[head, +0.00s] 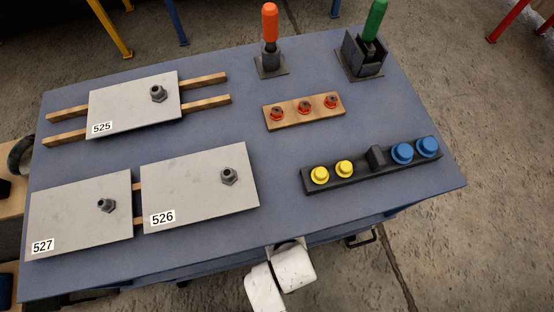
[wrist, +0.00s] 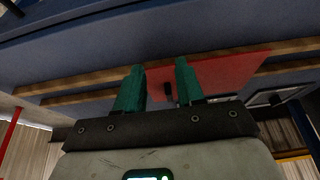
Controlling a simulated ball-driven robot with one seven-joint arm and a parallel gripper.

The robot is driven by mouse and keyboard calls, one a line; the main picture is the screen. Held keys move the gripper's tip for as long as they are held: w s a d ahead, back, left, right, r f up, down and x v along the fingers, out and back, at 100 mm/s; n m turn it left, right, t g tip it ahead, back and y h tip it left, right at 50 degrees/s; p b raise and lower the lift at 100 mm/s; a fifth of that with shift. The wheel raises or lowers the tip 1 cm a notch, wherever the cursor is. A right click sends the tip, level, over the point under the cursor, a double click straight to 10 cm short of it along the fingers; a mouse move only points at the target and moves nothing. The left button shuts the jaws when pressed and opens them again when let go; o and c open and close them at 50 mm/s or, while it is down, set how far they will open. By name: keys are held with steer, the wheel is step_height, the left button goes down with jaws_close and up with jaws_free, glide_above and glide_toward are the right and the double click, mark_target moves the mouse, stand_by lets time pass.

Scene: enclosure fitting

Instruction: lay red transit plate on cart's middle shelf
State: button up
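The red plate (wrist: 232,72) shows in the wrist view, flat across two wooden rails, partly behind my right finger. A small dark knob (wrist: 168,93) shows against the red between my fingers. My gripper (wrist: 160,68) has two green fingers, spread apart, with a gap visible on at least the left side of the knob. Whether the right finger touches the knob I cannot tell. In the head view the red plate and my fingers are hidden; only my white arm shows at the front edge of the blue cart (head: 215,75).
The cart top carries grey plates 525 (head: 130,110), 526 (head: 195,190) and 527 (head: 75,215), a wooden strip with red knobs (head: 285,115), a black strip with yellow and blue caps (head: 325,188), and orange (head: 269,22) and green (head: 375,20) handles in holders. A framed dark panel (wrist: 278,97) lies right.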

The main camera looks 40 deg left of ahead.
steer(key=shift+s+d, duration=0.75)
steer(key=shift+d, duration=0.1)
steer(key=w+d+r+m+h, duration=0.1)
steer(key=w+d+r+m, duration=0.2)
steer(key=d, duration=0.6)
steer(key=w+d+r+m+h, duration=0.2)
steer(key=d+r+m, duration=0.15)
steer(key=d, duration=0.65)
steer(key=s+d+r+m+g, duration=0.1)
steer(key=s+d+r+m, duration=0.1)
steer(key=d, duration=0.4)
steer(key=s+d+r+m+g, duration=0.1)
steer(key=s+d+r, duration=0.3)
steer(key=d, duration=0.3)
steer(key=shift+s+d+r+m+h, duration=0.15)
steer(key=shift+s+r+m+h, duration=0.1)
steer(key=shift+r+m+h, duration=0.15)
